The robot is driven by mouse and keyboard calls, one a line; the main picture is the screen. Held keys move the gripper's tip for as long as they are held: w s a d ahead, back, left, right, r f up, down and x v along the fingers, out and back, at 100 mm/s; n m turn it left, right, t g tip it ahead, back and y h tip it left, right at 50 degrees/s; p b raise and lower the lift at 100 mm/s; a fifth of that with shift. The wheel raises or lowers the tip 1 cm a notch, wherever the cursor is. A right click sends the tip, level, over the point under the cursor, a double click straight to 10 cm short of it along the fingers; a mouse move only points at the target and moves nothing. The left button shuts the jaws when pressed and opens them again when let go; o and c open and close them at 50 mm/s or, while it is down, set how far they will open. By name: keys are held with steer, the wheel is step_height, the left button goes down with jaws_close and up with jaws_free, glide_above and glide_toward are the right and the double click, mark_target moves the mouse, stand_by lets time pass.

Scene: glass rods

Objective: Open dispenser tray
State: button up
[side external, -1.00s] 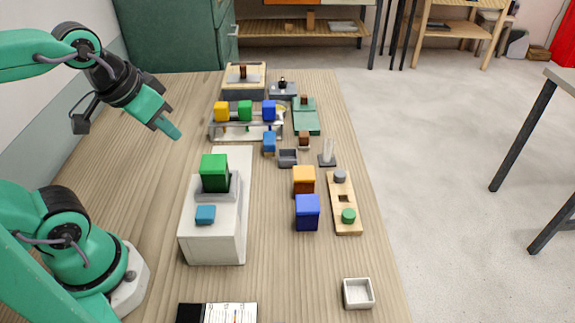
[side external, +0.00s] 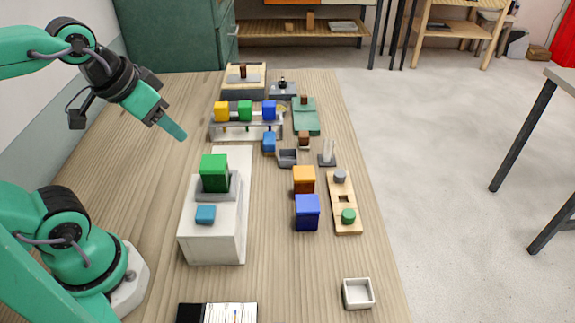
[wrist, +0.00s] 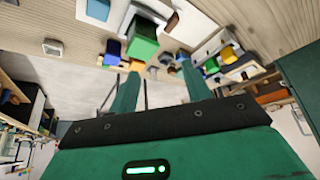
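My gripper (side external: 180,134) hangs over the left part of the table, left of the coloured block rack and clear of everything. In the wrist view my gripper (wrist: 158,70) shows two green fingers apart with nothing between them. I cannot tell for sure which thing is the dispenser tray. A white box-shaped unit (side external: 214,243) stands at centre left, with a green block (side external: 214,172) in a grey holder (side external: 233,188) and a teal block (side external: 205,214) on it. A small grey tray (side external: 288,158) lies right of the rack. Thin clear rods (side external: 328,149) stand in a dark base.
The rack (side external: 220,131) carries yellow, green and blue blocks. Orange (side external: 304,180) and dark blue (side external: 307,211) blocks stand left of a wooden board (side external: 346,192). A white dish (side external: 358,293) is near the front. The table's left side is bare.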

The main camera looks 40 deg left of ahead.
steer(key=o, duration=0.4)
step_height(320, 180, up, 4)
steer(key=shift+r, duration=0.25)
steer(key=shift+o, duration=0.2)
steer(key=w+a+m+g, duration=0.25)
steer(key=w+m, duration=0.45)
steer(key=m, duration=0.7)
steer(key=w+a+m+g, duration=0.1)
steer(key=w+m+g, duration=0.35)
steer(key=m, duration=0.85)
steer(key=shift+t, duration=0.7)
steer(key=f, duration=0.7)
steer(key=w+f, duration=0.1)
steer(key=f, duration=1.3)
steer(key=shift+w, duration=0.25)
steer(key=shift+f, duration=0.1)
steer(key=shift+f, duration=3.8)
